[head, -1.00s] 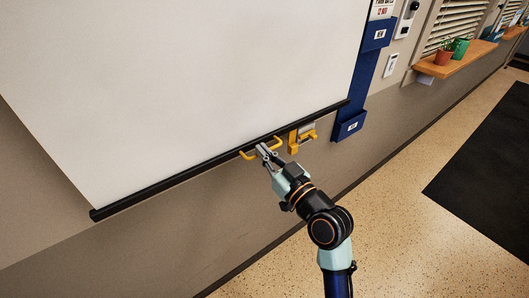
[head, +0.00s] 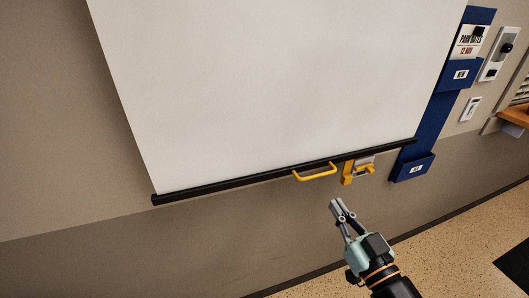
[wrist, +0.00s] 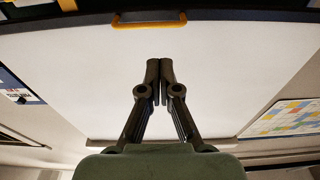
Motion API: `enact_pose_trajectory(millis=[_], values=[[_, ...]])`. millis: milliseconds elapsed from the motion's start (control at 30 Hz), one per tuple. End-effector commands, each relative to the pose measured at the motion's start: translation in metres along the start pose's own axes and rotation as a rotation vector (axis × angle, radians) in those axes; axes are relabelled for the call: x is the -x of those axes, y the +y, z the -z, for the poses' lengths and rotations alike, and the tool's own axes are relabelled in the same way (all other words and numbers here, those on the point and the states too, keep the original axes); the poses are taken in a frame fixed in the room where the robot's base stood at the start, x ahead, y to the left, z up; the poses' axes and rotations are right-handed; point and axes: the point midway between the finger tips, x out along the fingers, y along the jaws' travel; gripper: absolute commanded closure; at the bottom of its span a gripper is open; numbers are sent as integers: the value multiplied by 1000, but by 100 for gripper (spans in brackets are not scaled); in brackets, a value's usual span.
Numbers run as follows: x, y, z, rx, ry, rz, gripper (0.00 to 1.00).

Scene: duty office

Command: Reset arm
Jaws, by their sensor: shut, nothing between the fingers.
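My gripper (head: 338,208) is shut and empty. In the head view it is below the black bottom bar of a white pull-down screen, apart from the bar and its handle. The yellow handle (head: 315,173) hangs from the bar, up and to the left of my fingertips. In the wrist view my closed fingers (wrist: 160,66) point toward the screen's bar, with the yellow handle (wrist: 149,21) beyond them and a gap between. The white screen (head: 270,90) is pulled down, its bar beside a yellow and grey wall catch (head: 356,169).
A blue wall rack (head: 427,130) with pockets hangs right of the screen. Switches (head: 500,52) and a wooden shelf (head: 516,116) are farther right. A dark mat (head: 515,265) lies on the speckled floor.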

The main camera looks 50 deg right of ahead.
Motion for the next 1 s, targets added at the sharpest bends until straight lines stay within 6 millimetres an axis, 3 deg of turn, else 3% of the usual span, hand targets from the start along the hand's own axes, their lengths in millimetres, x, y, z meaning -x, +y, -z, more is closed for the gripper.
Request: enact_pose_trajectory(millis=[233,333,367,433,500,600,700,800,1000], values=[[-1,-2,1,0,0,3,100],[-8,-30,3,-1,-33,50,100],[-11,-47,3,0,-51,77,100],[-18,-98,4,2,-114,156,100],[-17,-160,4,9,-197,243,100],[-3,-234,4,24,-304,340,100],[20,-291,5,39,-393,405,100],[44,-332,8,54,-462,447,100],[96,-388,20,75,-573,498,100]])
